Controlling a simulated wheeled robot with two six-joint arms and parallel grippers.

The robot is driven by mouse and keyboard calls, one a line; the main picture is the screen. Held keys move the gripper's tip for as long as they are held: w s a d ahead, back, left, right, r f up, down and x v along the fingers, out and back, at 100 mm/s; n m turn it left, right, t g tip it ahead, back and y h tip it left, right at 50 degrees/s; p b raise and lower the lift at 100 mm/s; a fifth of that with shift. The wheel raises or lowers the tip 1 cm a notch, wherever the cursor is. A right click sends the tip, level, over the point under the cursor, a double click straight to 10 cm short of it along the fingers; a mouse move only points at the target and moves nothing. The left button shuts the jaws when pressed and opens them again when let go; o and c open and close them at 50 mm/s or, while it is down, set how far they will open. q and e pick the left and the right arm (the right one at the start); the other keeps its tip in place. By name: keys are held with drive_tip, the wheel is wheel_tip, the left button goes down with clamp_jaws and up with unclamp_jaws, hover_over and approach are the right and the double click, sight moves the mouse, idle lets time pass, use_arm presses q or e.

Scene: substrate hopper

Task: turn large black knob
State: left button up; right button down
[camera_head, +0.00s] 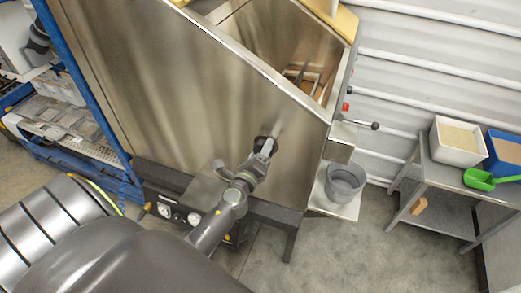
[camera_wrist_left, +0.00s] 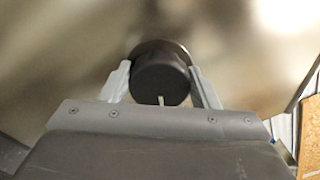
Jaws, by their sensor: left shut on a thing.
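The large black knob (camera_wrist_left: 160,78) sits on the steel side of the hopper (camera_head: 200,80). In the left wrist view it is a dark round cylinder with a small pale mark at the lower edge of its face. My left gripper (camera_wrist_left: 162,88) is shut on it, with one finger on each side. In the head view my left gripper (camera_head: 265,148) reaches the hopper's steel side and covers most of the knob (camera_head: 262,140). My right gripper is not in view.
A grey bucket (camera_head: 345,182) stands on a small shelf right of the hopper. A side table (camera_head: 440,178) at the right holds a white bin (camera_head: 457,141), a blue bin (camera_head: 503,152) and a green scoop (camera_head: 480,179). Gauges (camera_head: 194,218) sit below the hopper. A blue rack (camera_head: 75,90) stands at the left.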

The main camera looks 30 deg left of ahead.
use_arm(q)
drive_tip(key=shift+f+m, duration=0.1)
drive_tip(key=shift+m, duration=0.5)
drive_tip(key=o, duration=1)
drive_tip(key=b+v, duration=0.4)
drive_tip(key=v, duration=1.3)
drive_tip(key=shift+s+d, duration=0.2)
